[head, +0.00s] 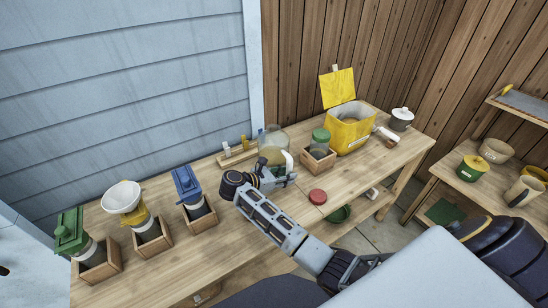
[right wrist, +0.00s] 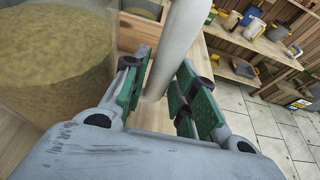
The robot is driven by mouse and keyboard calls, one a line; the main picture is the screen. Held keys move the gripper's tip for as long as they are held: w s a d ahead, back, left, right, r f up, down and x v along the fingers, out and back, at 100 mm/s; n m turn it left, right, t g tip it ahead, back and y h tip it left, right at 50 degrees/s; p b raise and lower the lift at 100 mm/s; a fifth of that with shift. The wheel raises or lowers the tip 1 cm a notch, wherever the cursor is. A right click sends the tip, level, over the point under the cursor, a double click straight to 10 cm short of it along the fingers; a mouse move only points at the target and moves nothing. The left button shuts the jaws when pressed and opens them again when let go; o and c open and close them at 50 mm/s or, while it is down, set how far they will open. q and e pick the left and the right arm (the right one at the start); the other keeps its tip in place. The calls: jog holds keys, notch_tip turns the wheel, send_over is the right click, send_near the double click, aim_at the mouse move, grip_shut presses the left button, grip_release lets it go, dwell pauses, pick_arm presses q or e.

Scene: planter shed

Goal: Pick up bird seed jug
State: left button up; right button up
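The bird seed jug (head: 272,146) is a clear vessel with tan seed in it and a white handle (head: 288,160). It stands on the wooden bench towards the wall, partly hidden by my right gripper (head: 280,177). In the right wrist view the jug's seed-filled body (right wrist: 55,60) fills the upper left. The white handle (right wrist: 178,45) runs down between the green-padded fingers of my right gripper (right wrist: 163,88). The fingers are apart, one on each side of the handle, with a gap showing on the right. My left gripper is not in view.
A wooden box with a green-lidded jar (head: 320,137) and an open yellow bin (head: 350,130) stand right of the jug. A red lid (head: 317,197) lies in front. Several boxed dispensers, one with a blue top (head: 187,184), stand left. The bench front is mostly clear.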

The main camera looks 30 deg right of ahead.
aim_at(287, 155)
grip_shut()
jog(key=shift+r, duration=0.15)
jog(key=shift+w+r, duration=0.1)
jog(key=shift+r, duration=0.2)
notch_tip(287, 155, up, 8)
jog(key=shift+r+b, duration=0.15)
jog(key=shift+b, duration=0.4)
jog(key=shift+r, duration=0.55)
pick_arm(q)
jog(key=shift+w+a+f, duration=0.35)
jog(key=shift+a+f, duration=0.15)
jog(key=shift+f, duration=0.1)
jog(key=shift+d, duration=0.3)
